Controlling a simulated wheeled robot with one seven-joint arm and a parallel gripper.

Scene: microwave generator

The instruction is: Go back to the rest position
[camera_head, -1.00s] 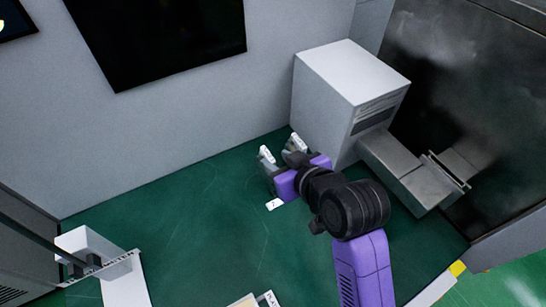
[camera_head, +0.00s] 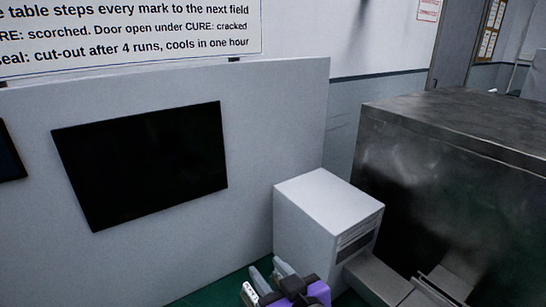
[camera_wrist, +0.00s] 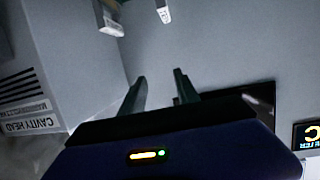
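My gripper (camera_head: 263,280) is at the bottom of the head view, just left of the front of the white box (camera_head: 325,205). Its purple body is cut off by the lower edge. In the wrist view my gripper (camera_wrist: 160,78) has two dark fingers standing apart with an empty gap between them. It holds nothing that I can see. The white box also shows at the left of the wrist view (camera_wrist: 75,60), with a label reading "CAVITY HEAD". The rest of my arm is out of the head view.
A grey wall panel with a black screen (camera_head: 140,165) stands behind. A dark metal cabinet (camera_head: 455,130) stands at the right, with a grey metal piece (camera_head: 375,280) low before it. A text sign (camera_head: 130,30) hangs above. Little of the green table shows.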

